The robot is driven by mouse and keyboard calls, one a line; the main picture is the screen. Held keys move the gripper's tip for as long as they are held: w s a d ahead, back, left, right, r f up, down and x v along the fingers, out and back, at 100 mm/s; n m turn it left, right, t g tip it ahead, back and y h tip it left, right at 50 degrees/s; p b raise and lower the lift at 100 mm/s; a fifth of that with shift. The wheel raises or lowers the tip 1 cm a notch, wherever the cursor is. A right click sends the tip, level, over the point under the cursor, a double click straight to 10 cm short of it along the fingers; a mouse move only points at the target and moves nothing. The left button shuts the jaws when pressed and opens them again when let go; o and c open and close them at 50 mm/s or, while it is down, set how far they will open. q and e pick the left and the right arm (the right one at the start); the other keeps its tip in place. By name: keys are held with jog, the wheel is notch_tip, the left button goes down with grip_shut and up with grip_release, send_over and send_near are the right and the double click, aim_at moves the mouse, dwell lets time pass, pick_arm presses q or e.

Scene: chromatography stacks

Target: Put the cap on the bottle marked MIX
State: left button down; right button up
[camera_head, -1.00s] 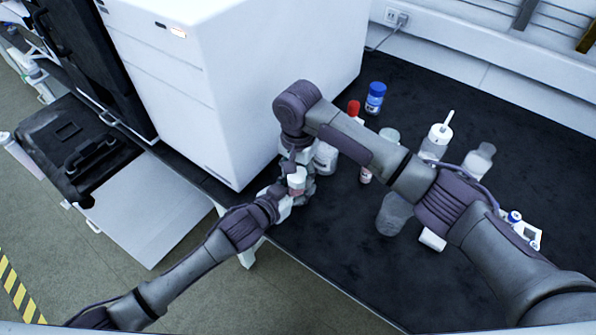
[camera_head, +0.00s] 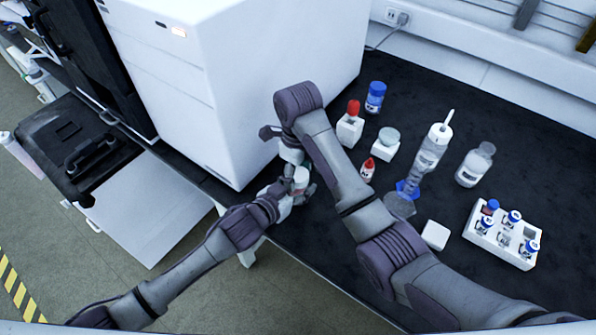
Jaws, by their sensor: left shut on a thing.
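My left gripper (camera_head: 298,194) is shut on a small white bottle (camera_head: 301,176) with a pinkish band, held near the table's left edge. My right gripper (camera_head: 290,160) is just above and beside this bottle, pointing down. Its fingers are too small and partly covered to tell whether they are open or hold a cap. No MIX lettering is readable on any bottle, and I cannot make out a loose cap.
Right of my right arm stand a red-topped item in a white block (camera_head: 349,130), a blue-capped bottle (camera_head: 375,97), a small red-capped bottle (camera_head: 367,169), a wash bottle (camera_head: 431,152), a clear bottle (camera_head: 475,165) and a white vial rack (camera_head: 501,240). A large white machine (camera_head: 240,80) stands close behind.

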jog(key=shift+o, duration=0.8)
jog(key=shift+c, duration=0.4)
